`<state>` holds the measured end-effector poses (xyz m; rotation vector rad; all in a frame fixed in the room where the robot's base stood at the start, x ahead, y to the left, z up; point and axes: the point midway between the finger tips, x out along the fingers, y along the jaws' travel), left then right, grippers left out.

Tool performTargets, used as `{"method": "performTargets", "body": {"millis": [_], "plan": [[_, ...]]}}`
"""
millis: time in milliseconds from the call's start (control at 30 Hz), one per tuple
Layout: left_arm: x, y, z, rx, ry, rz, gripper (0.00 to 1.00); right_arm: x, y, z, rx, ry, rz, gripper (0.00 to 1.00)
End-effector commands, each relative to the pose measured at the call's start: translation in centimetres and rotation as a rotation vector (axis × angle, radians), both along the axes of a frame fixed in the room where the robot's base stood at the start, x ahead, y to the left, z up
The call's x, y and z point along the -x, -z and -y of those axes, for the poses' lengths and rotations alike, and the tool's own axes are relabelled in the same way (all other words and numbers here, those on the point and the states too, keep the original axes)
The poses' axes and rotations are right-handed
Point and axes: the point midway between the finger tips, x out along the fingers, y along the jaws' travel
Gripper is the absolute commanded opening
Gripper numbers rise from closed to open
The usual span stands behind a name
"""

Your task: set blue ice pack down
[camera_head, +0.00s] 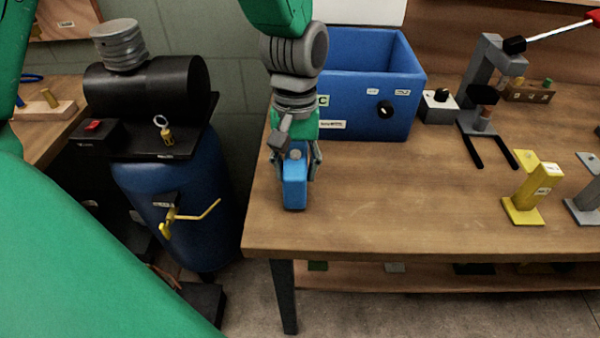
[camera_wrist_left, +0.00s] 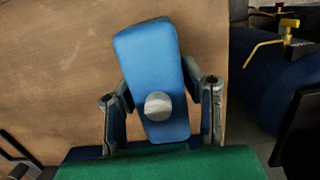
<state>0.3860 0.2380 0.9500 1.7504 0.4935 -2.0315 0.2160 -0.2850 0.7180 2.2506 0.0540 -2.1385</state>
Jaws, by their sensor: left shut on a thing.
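The blue ice pack (camera_head: 295,184) is a small blue block with a round grey cap. It is at the left end of the wooden table (camera_head: 400,215), near the left edge. My left gripper (camera_head: 297,160) reaches down from above and is shut on it, one finger on each side. In the left wrist view the ice pack (camera_wrist_left: 152,75) sits between the two fingers (camera_wrist_left: 160,110), with wood behind it. I cannot tell whether its underside touches the table. My right gripper is not in view.
A blue bin (camera_head: 365,80) stands just behind the gripper. A grey box with a black knob (camera_head: 438,106), a grey press (camera_head: 485,90) and a yellow stand (camera_head: 533,192) are to the right. A blue tank (camera_head: 180,205) is left of the table. The table's front middle is clear.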

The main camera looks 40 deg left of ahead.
Motion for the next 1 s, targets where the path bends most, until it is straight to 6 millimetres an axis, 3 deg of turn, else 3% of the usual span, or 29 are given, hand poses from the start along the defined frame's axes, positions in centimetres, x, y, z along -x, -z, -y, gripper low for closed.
{"method": "performTargets", "body": {"millis": [67,267,300,333,767,867,1000], "plan": [[0.0,1.2,0.0,0.000,-0.001,-0.002,0.00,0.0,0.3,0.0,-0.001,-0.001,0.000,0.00],[-0.1,1.2,0.5,-0.005,0.000,0.000,0.00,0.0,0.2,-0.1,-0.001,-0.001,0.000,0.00],[-0.1,1.2,0.5,-0.006,0.001,0.000,0.45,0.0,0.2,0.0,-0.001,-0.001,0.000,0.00],[-0.1,1.2,0.6,-0.006,0.001,0.001,0.55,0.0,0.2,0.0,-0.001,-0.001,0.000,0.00],[-0.1,1.1,0.2,-0.002,0.000,0.001,0.55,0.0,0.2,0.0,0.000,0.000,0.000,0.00],[-0.2,0.4,0.1,-0.002,0.000,0.003,0.55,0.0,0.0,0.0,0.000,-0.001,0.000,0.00],[-0.5,-2.1,0.1,-0.004,0.000,0.006,0.55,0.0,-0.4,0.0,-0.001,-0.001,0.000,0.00]]}}
